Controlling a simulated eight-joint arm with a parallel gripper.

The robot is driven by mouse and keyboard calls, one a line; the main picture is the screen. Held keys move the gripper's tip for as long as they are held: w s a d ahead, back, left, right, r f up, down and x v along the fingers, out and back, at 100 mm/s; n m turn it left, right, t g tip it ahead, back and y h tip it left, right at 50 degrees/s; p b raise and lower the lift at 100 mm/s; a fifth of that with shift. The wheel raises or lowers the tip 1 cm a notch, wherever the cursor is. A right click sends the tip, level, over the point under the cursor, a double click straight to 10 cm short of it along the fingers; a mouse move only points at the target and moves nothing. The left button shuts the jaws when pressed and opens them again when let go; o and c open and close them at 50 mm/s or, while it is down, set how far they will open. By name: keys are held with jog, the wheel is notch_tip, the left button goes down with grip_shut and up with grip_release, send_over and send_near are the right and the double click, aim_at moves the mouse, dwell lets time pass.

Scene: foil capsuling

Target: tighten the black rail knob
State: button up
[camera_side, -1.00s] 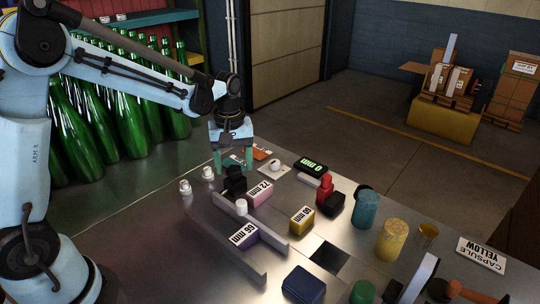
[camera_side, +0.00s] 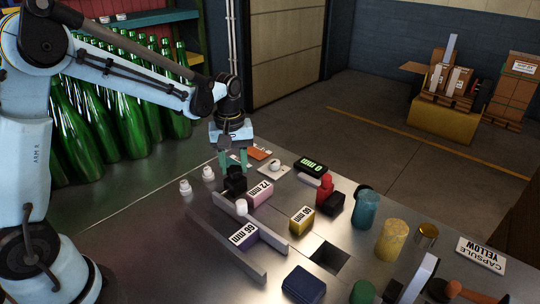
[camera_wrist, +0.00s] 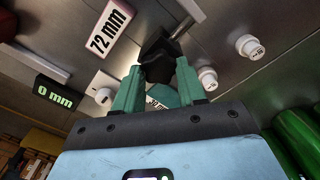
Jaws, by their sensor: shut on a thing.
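The black rail knob (camera_side: 235,184) stands on the metal bench at the far end of the guide rails, beside the pink 72 mm block (camera_side: 260,194). My gripper (camera_side: 236,163) points down at the knob with its green fingers on either side of it. In the wrist view the dark lobed knob (camera_wrist: 157,62) sits between the tips of my gripper (camera_wrist: 157,72), which is shut on it. A metal rod shows beside the knob. The knob's underside is hidden.
The purple 66 mm block (camera_side: 243,236) and the yellow 60 mm block (camera_side: 301,219) lie nearby. Two white knobs (camera_side: 185,187) stand left of the black knob. A display (camera_side: 310,168) reads 0 mm. Green bottles (camera_side: 120,100) stand behind my arm.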

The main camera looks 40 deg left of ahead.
aim_at(235, 168)
jog(key=m, duration=0.8)
jog(key=shift+d+m, duration=0.1)
jog(key=shift+m, duration=0.2)
jog(key=m, duration=0.4)
jog(key=shift+m, duration=0.3)
jog(key=m, duration=0.4)
jog(key=shift+d, duration=0.1)
jog(key=shift+m, duration=0.3)
jog(key=o, duration=1.1)
jog(key=shift+c, duration=0.2)
notch_tip(235, 168, up, 12)
